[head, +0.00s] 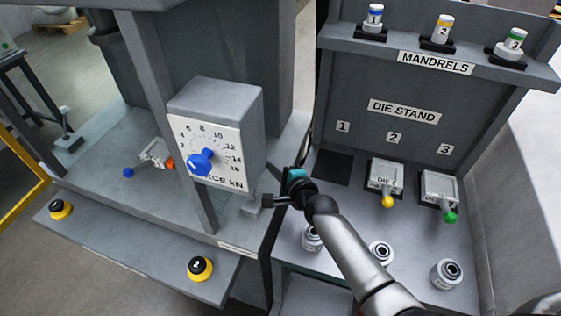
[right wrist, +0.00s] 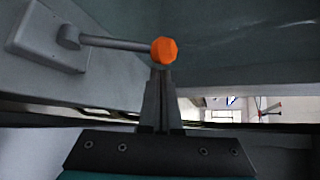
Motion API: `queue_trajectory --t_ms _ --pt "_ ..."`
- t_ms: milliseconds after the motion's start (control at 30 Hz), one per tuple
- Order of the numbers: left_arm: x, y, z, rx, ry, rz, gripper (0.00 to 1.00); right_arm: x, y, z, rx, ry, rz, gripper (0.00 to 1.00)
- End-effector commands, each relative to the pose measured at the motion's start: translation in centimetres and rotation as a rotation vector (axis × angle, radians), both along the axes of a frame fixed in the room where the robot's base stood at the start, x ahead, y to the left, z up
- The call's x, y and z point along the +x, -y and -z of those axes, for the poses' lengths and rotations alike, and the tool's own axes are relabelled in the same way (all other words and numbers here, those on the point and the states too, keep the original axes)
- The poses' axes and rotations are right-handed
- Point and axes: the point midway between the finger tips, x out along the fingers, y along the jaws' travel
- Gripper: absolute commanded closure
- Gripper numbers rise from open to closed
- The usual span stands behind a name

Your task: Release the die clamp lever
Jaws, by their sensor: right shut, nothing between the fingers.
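The clamp lever shows in the right wrist view as a grey rod (right wrist: 112,43) running from a grey mounting block (right wrist: 40,35) to an orange knob (right wrist: 163,50). In the head view an orange knob (head: 169,163) shows beside the die in the press, left of the dial box; its rod is not clear there. My right gripper (head: 272,200) is at the press's right side, pointing left. Its fingers (right wrist: 161,78) are shut and empty, their tips just below the knob in the wrist view. I cannot tell whether they touch it. My left gripper is out of view.
A dial box (head: 216,130) with a blue pointer hangs on the press column. Yellow-ringed buttons (head: 200,268) sit on the front panel. On the right, a die stand (head: 400,118) holds mandrels and two dies; several metal cylinders (head: 447,275) stand below the arm and beside it.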

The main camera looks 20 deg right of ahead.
Motion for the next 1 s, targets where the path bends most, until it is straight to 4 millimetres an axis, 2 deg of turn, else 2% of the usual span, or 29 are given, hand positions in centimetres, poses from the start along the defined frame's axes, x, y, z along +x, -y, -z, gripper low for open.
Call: queue_trajectory --t_ms 467,1000 --pt "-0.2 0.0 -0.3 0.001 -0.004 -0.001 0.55 -0.3 -0.4 -0.2 -0.002 0.001 0.001 1.00" --pt "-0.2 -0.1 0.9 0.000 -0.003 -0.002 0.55 -0.4 -0.5 -0.6 -0.048 0.070 -0.001 1.00"
